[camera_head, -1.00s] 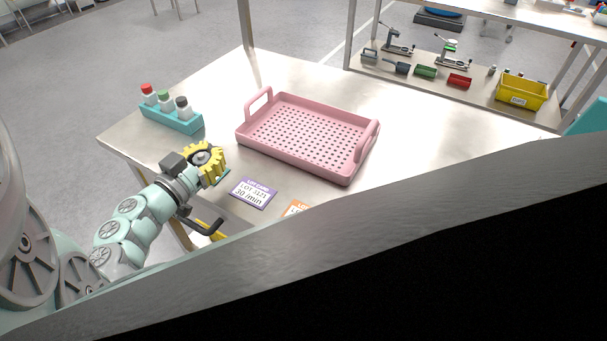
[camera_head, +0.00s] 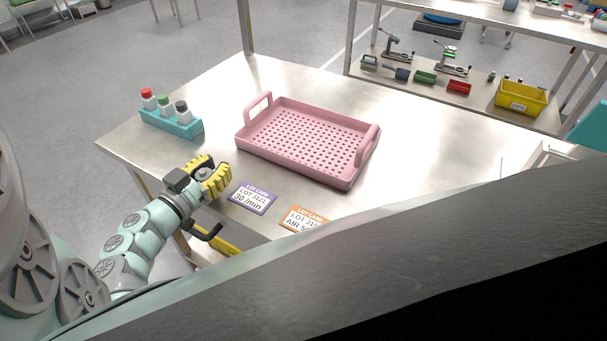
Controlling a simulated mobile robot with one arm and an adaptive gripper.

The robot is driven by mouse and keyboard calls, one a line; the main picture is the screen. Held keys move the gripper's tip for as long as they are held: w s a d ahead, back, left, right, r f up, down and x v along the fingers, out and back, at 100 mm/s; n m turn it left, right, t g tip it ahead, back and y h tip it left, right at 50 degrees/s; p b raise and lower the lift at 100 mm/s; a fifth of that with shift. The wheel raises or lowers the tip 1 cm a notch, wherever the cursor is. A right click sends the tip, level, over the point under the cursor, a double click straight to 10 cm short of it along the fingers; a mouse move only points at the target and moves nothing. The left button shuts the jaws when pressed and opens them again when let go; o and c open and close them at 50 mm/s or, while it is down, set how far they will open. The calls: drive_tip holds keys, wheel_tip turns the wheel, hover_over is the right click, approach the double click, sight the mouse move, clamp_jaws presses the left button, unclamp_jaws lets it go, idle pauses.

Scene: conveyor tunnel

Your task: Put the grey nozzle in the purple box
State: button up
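My gripper (camera_head: 210,172) is at the lower left, over the near left edge of the metal table. Its yellow ribbed fingers stand apart, so it looks open. A dark grey part shows between them; I cannot tell whether it belongs to the gripper. I cannot make out a grey nozzle for certain. No purple box shows; the only purple is the border of a flat lot card (camera_head: 252,198) just right of my gripper.
A pink perforated tray (camera_head: 290,172) with two handles sits mid-table (camera_head: 420,150). A teal rack (camera_head: 158,122) with capped bottles stands at the left. An orange-bordered card (camera_head: 303,218) lies in front. A large dark surface (camera_head: 430,260) hides the lower right. A yellow bin (camera_head: 520,97) is at the back right.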

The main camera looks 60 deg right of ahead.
drive_tip(key=shift+o, duration=1.4)
drive_tip(key=shift+r, duration=0.6)
drive_tip(key=s+a, duration=0.1)
drive_tip(key=a, duration=1.1)
drive_tip(key=shift+f+b, duration=0.15)
drive_tip(key=shift+b, duration=0.25)
